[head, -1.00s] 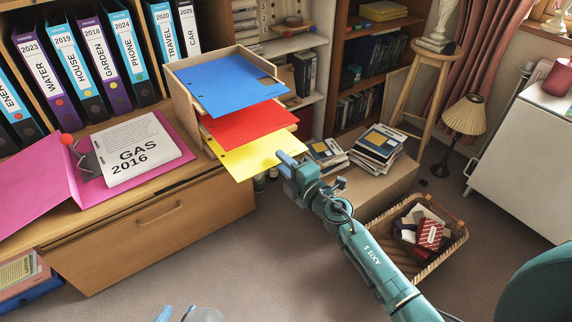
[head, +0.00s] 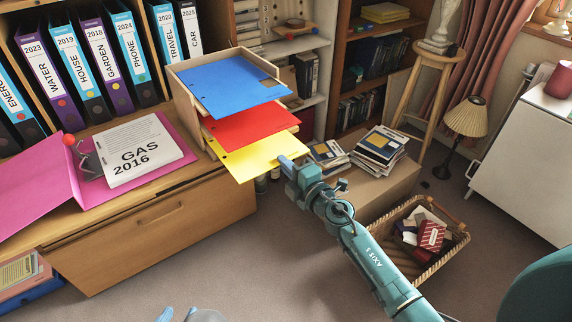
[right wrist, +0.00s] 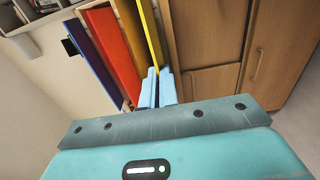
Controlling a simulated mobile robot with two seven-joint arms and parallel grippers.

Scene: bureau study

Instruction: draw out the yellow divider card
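The yellow divider card (head: 255,159) lies lowest of three cards in the wooden letter tray (head: 190,112) and sticks out at the front. The red card (head: 250,127) and the blue card (head: 232,85) are above it. My right gripper (head: 286,162) is at the yellow card's front right edge. In the right wrist view the yellow card (right wrist: 150,32) runs down between my close-set blue fingers (right wrist: 158,86), which look shut on it. My left gripper (head: 179,314) is at the bottom edge, its fingertips apart and empty; most of it is hidden.
The tray stands on a wooden cabinet (head: 160,232), beside an open pink folder (head: 35,190) with a GAS 2016 booklet (head: 130,150). Piled books (head: 378,147) lie on a low box at right. A wicker basket (head: 455,245) stands on the floor. Floor before the cabinet is clear.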

